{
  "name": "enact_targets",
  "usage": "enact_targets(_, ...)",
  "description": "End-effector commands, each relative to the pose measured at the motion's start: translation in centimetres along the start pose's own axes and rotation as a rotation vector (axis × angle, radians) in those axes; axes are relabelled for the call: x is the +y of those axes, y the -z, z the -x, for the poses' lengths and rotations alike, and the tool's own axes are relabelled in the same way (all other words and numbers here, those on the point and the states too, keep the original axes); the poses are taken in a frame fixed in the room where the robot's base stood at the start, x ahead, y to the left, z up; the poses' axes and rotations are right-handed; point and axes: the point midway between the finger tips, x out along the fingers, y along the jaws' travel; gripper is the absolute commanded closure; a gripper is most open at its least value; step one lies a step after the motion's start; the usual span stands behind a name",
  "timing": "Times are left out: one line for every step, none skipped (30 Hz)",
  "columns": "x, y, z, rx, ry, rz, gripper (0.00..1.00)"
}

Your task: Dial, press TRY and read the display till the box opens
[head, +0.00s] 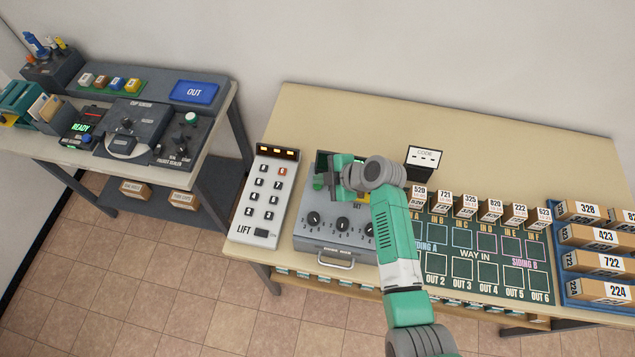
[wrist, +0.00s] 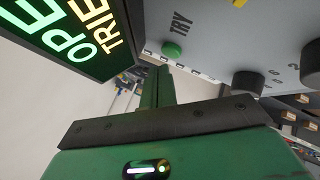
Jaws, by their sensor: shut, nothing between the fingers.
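The grey box (head: 318,235) stands on the cream table with black dials (head: 314,219) on its sloped top and a handled front (head: 335,262). I cannot tell whether that front stands ajar. In the wrist view its display (wrist: 62,32) is lit, with cut-off green letters "OPE" and yellowish "TRIE". The green TRY button (wrist: 172,50) shows clear, and a black dial (wrist: 248,83) is right of it. My gripper (head: 336,186) is shut and empty over the box top, close to the button and apart from it in the wrist view. My arm hides part of the box's right side.
A CODE card (head: 425,158) stands behind the box. A white LIFT keypad (head: 262,195) is close on the left. Numbered parcels (head: 465,204) line a green track board (head: 470,262) on the right. A side desk (head: 60,150) is at far left.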

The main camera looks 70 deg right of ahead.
Motion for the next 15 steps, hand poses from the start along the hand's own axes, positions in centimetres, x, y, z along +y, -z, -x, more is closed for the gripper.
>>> enact_targets(0.0, 0.0, 0.0, 0.000, 0.000, 0.000, 1.00)
enact_targets(0.0, 0.0, 0.0, 0.000, 0.000, 0.000, 1.00)
enact_targets(0.0, 0.0, 0.0, 0.000, 0.000, 0.000, 1.00)
enact_targets(0.0, 0.0, 0.0, 0.000, 0.000, 0.000, 1.00)
enact_targets(0.1, 0.0, 0.1, 0.000, 0.000, 0.000, 1.00)
enact_targets(0.1, 0.1, 0.2, 0.000, -0.001, 0.000, 1.00)
enact_targets(0.2, 0.2, 0.3, 0.000, -0.001, 0.000, 1.00)
enact_targets(0.4, 0.3, 0.5, 0.000, -0.001, 0.000, 1.00)
enact_targets(0.6, 0.5, 0.7, 0.000, -0.001, 0.000, 1.00)
enact_targets(0.7, 0.7, 0.9, 0.000, -0.001, 0.000, 1.00)
enact_targets(0.9, 0.9, 1.2, 0.000, -0.001, 0.001, 1.00)
enact_targets(1.1, 1.1, 1.5, 0.000, -0.002, 0.001, 1.00)
enact_targets(1.3, 1.2, 1.7, 0.000, -0.002, 0.001, 1.00)
enact_targets(1.4, 1.4, 1.9, 0.000, -0.002, 0.001, 1.00)
enact_targets(1.6, 1.6, 2.2, 0.000, -0.002, 0.001, 1.00)
